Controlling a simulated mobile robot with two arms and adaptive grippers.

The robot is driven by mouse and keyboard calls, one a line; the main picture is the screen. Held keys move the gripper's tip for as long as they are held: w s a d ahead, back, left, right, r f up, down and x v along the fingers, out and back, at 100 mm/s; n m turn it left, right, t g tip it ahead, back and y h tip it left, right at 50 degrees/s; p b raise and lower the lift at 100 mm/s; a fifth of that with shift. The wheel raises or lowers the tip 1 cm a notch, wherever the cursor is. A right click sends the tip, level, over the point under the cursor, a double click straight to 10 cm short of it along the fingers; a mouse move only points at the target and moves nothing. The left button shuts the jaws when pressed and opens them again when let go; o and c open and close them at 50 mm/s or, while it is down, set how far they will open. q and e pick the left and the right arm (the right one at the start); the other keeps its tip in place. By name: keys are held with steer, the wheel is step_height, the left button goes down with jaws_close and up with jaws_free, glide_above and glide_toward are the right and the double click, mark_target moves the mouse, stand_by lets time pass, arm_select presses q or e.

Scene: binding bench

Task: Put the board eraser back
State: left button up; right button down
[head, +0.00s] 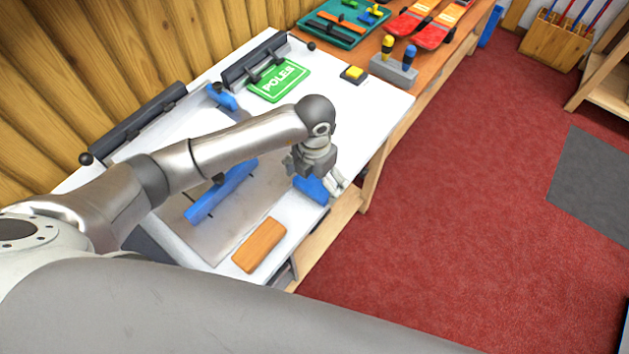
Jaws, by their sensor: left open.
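My left gripper (338,184) is open at the front edge of the white bench (371,105), with its fingers pointing down. A blue block (311,188) lies at this edge, just behind and left of the fingers and partly covered by them; I cannot tell whether they touch. An orange-brown block (260,245) lies nearer on the bench. A small yellow-topped pad (353,75) lies farther back. I cannot tell for sure which of these is the board eraser. My right gripper is out of view.
A long blue bar (222,190) lies on a grey plate beneath my left arm. A green POLES sign (279,80) and dark clamp bars (255,60) line the wall side. A grey holder (393,68) with screwdrivers stands at the far end. Red floor on the right is open.

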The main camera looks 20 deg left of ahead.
mark_target(315, 183)
arm_select(q)
step_height(315, 183, up, 11)
steer(key=b, duration=0.2)
stand_by(0.6)
